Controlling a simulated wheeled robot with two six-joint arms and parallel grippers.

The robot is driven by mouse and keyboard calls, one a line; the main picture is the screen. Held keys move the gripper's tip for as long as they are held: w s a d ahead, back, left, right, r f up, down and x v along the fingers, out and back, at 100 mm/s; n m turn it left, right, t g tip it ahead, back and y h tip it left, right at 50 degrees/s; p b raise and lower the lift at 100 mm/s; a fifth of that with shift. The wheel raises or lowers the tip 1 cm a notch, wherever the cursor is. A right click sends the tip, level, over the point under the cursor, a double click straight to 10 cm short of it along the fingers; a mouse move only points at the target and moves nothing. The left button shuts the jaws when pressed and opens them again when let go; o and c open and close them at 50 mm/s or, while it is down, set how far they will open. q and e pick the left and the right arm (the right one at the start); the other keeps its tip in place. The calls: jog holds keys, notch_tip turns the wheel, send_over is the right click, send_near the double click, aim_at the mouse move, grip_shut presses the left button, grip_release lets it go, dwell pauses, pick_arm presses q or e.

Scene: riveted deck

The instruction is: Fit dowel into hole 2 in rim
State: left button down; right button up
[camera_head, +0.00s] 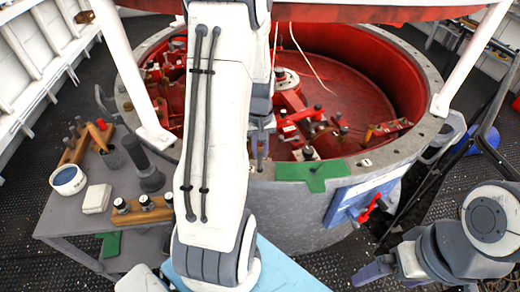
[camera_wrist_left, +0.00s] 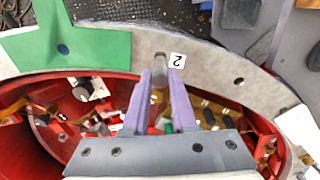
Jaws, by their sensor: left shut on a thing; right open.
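The grey ring rim (camera_head: 395,150) of the big red-lined drum has holes along it. In the left wrist view, the rim (camera_wrist_left: 215,65) crosses behind my left gripper (camera_wrist_left: 161,77), beside a white label marked 2 (camera_wrist_left: 177,60). The gripper's purple fingers are shut on a short grey dowel (camera_wrist_left: 158,70), seen nearly end-on over the rim. Hole 2 is hidden by dowel and fingers; I cannot tell whether the dowel is in it. In the head view my left arm covers much of this spot. My right gripper (camera_head: 378,268) is open and empty at lower right, away from the rim.
A green plate (camera_head: 312,174) lies over the rim near a label 1 (camera_head: 365,162). A grey side table (camera_head: 62,212) holds a cup (camera_head: 68,178), a white block (camera_head: 96,199) and wooden racks. White struts rise by the drum. Red machinery fills its inside.

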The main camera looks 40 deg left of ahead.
pick_arm(q)
jog(key=shift+f+b, duration=1.1)
jog(key=shift+f, duration=0.75)
dwell(1.1)
jog(key=c, duration=0.6)
grip_release()
jog(key=shift+r, duration=0.1)
jog(key=shift+c, duration=0.2)
notch_tip(320, 180, up, 10)
jog(key=shift+r, duration=0.25)
jog(key=shift+d, duration=0.1)
